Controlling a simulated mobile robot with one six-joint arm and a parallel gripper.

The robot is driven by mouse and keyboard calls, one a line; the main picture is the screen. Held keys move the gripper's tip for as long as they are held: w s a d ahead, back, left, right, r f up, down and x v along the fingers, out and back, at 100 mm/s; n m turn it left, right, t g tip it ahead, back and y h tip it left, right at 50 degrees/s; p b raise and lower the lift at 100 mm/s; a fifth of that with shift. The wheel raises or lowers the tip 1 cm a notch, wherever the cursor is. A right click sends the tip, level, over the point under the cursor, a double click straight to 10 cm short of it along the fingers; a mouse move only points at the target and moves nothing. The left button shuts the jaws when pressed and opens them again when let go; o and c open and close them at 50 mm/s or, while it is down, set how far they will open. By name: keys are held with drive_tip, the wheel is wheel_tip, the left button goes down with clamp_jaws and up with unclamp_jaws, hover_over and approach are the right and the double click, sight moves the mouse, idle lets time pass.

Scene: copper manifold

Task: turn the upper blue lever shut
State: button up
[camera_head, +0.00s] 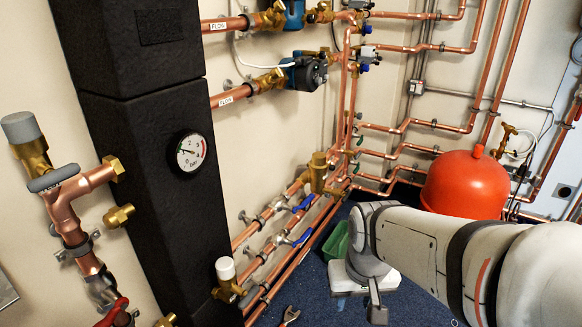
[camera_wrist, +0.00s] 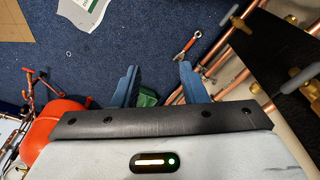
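The upper blue lever (camera_head: 302,204) sits on the upper of the low copper pipes in the head view. It sticks out to the right, slanting up from its pipe. A second blue lever (camera_head: 302,238) sits below it on the neighbouring pipe. My gripper (camera_head: 375,302) is to the lower right of both levers, apart from them, over the blue floor. In the wrist view its two blue fingers (camera_wrist: 157,84) are spread wide with nothing held between them. I cannot make out either blue lever in the wrist view.
A green crate (camera_head: 337,241) stands on the floor close to my gripper. A red vessel (camera_head: 467,184) is at the right. A black column (camera_head: 150,150) with a gauge stands left of the pipes. A red-handled wrench (camera_wrist: 187,46) lies on the carpet.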

drive_tip(key=w+a, duration=0.2)
drive_tip(key=w, duration=0.1)
drive_tip(key=m+t+y, duration=0.1)
drive_tip(key=m+t, duration=1.2)
drive_tip(key=t, duration=0.1)
approach(308, 198)
drive_tip(key=w+f+m+t, duration=0.1)
drive_tip(key=w, duration=0.2)
drive_tip(key=w+f+m+t+y+b, duration=0.1)
drive_tip(key=w+m, duration=0.1)
drive_tip(key=w, duration=0.1)
drive_tip(key=w+f+m+t+y, duration=0.1)
drive_tip(key=w+t, duration=0.1)
drive_tip(key=w, duration=0.1)
drive_tip(key=shift+w+a+b, duration=0.3)
drive_tip(key=shift+w+b, duration=0.05)
drive_tip(key=shift+b, duration=0.05)
clamp_jaws()
